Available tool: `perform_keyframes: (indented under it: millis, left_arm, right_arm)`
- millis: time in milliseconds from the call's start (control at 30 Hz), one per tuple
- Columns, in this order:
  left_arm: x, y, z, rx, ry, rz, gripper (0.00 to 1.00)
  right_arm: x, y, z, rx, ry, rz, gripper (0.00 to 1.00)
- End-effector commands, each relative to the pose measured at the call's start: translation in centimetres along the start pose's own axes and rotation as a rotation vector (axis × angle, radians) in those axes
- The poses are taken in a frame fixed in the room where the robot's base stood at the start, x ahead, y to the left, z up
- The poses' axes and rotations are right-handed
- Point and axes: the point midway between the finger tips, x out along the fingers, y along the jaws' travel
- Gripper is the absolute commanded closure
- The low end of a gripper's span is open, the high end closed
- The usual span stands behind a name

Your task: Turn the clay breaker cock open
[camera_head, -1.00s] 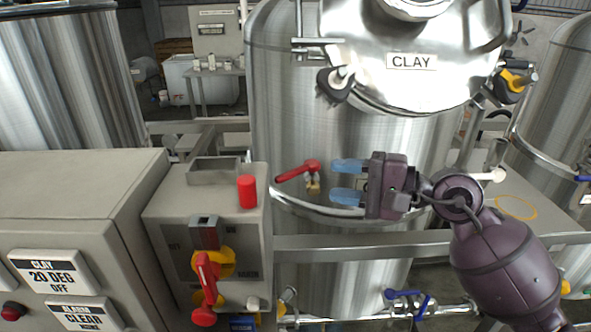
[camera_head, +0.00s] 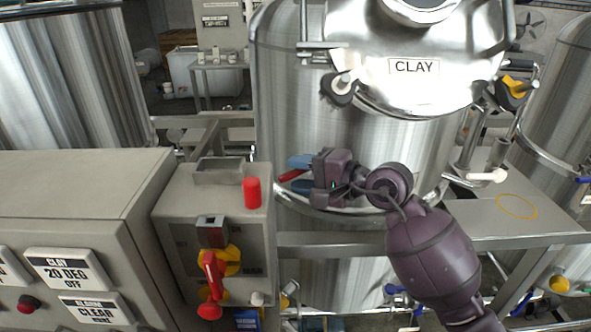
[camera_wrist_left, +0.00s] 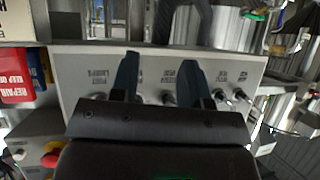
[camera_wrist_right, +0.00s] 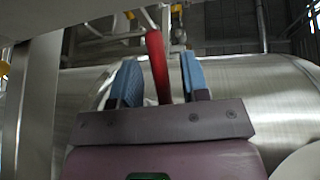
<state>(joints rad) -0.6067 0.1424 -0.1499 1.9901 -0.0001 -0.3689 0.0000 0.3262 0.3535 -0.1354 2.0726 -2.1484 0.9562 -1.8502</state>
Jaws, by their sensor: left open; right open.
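The clay tank (camera_head: 300,100) carries a "CLAY" label (camera_head: 414,66) on its lid. A red lever handle (camera_head: 290,175) sits at its front; I take it for the breaker cock. My right gripper (camera_head: 301,174) is open, its blue fingers above and below the lever in the head view. In the right wrist view the red lever (camera_wrist_right: 156,60) stands between the two open fingers; contact is unclear. The lever's pivot is hidden behind the gripper in the head view. My left gripper (camera_wrist_left: 158,62) is open and empty before a grey labelled panel (camera_wrist_left: 90,62), outside the head view.
A grey box (camera_head: 168,200) with a red cylinder (camera_head: 252,192) and a red handle over a yellow part (camera_head: 212,270) stands left of the tank. A button cabinet (camera_head: 75,200) is further left. A metal rail (camera_head: 330,241) crosses below the lever.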

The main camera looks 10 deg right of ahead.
Motion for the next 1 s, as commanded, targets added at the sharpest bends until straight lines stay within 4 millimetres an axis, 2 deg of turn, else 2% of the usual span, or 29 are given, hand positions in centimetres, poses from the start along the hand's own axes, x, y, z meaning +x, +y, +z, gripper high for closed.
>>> perform_keyframes:
  millis: [200,467,733,1000]
  left_arm:
    - [0.0,0.0,-0.4,0.0,0.005,0.001,0.58]
    - [0.16,0.02,-0.66,0.001,0.01,0.001,0.58]
    - [0.2,0.03,-0.72,0.001,0.011,0.002,0.58]
    - [0.19,0.03,-0.58,0.001,0.01,0.002,0.58]
  right_arm:
    - [1.22,0.02,0.05,-0.001,-0.001,0.001,0.58]
    - [1.28,0.05,0.05,-0.001,0.0,0.001,0.58]
    - [1.26,0.04,0.04,-0.001,-0.001,0.001,0.98]
    - [1.24,0.07,0.03,-0.002,-0.002,0.001,1.0]
